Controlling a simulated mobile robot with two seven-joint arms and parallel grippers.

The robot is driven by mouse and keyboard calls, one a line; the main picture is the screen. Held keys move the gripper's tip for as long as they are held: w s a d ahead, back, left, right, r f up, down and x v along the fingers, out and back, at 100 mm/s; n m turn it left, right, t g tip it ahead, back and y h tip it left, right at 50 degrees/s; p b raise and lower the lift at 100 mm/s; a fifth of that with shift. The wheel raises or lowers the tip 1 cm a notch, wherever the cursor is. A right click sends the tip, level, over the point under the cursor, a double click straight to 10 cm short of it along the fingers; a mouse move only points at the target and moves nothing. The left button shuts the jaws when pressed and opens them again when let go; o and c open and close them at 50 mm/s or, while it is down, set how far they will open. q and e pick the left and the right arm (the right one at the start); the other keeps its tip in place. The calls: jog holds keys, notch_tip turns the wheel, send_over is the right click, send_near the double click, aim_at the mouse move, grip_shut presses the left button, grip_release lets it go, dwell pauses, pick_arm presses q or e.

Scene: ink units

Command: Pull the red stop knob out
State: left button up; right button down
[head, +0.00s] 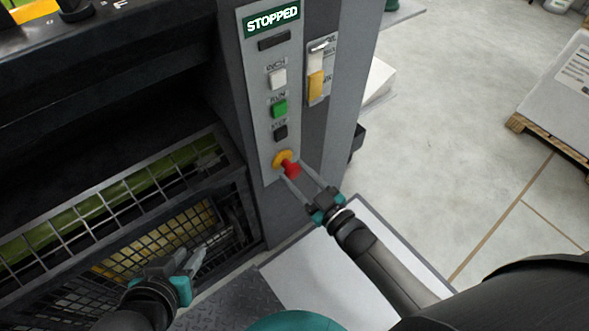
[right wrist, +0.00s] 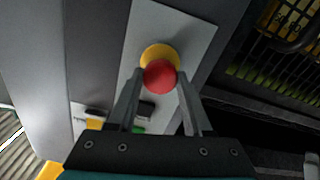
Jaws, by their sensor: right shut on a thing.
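The red stop knob (head: 291,169) sits on a yellow collar (head: 283,158) at the bottom of the grey control panel (head: 266,100). My right gripper (head: 303,172) has its two fingers on either side of the knob, shut on it. The right wrist view shows the red knob (right wrist: 160,76) between the fingertips, with the yellow collar (right wrist: 160,55) behind it. My left gripper (head: 200,248) is in front of the lower mesh guard, apart from the panel. Its fingers look close together, and I cannot tell whether they are open.
Above the knob are black, green (head: 279,108) and white buttons, and a sign (head: 272,19) reading STOPPED. A lever with a yellow part (head: 316,84) is to the right. A mesh guard (head: 180,235) is at lower left. Open floor and a pallet (head: 560,145) lie to the right.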

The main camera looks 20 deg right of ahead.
pick_arm(q)
jog(key=shift+s+a, duration=0.2)
jog(key=shift+a, duration=0.2)
pick_arm(e)
jog(key=shift+s+d, duration=0.1)
jog(key=shift+s, duration=0.15)
jog(key=c, duration=0.8)
grip_release()
jog(key=shift+f, duration=0.1)
jog(key=o, duration=0.3)
jog(key=shift+s, duration=0.1)
pick_arm(q)
jog(key=shift+s, duration=0.1)
pick_arm(e)
jog(key=shift+o, duration=1)
